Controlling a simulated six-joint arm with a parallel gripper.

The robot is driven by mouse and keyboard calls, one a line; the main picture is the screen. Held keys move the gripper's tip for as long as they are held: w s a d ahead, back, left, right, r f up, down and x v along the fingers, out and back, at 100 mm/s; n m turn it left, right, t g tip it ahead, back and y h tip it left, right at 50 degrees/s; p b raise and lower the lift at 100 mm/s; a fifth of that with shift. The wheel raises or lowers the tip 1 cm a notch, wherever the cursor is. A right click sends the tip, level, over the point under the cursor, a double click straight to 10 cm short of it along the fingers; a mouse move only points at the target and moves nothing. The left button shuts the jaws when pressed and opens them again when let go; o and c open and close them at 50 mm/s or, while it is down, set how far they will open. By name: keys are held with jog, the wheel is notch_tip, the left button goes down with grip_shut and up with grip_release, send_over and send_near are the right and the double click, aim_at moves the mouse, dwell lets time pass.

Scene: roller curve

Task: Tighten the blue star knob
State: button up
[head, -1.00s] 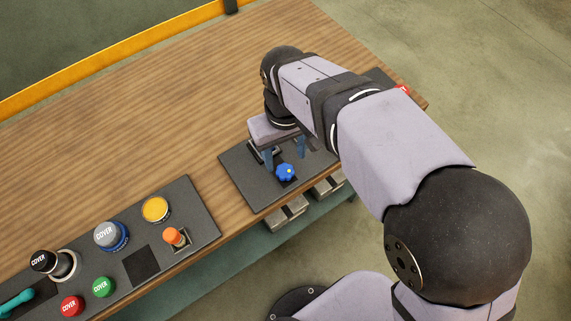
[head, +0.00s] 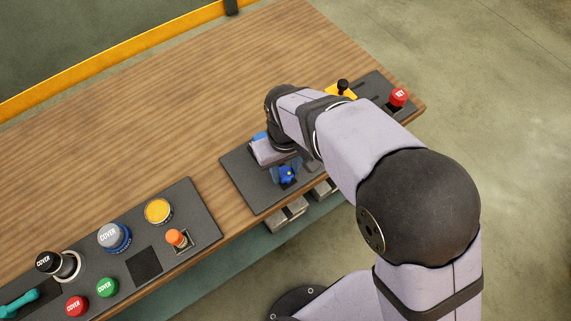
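The blue star knob (head: 288,175) with a small yellow mark sits on a dark panel (head: 245,184) near the front edge of the wooden table. My gripper (head: 285,168) points down at the knob, with its fingers low and close about it. The fingers and the knob overlap in the picture, and part of the knob is hidden. I cannot tell whether the fingers touch it or how far apart they are.
A panel at lower left bears a yellow button (head: 158,211), an orange-topped lever (head: 178,238) and several COVER-marked caps. At the right end stand a red knob (head: 398,97) and a black-topped control on yellow (head: 342,87). Bare table lies behind.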

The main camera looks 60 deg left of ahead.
jog(key=c, duration=0.4)
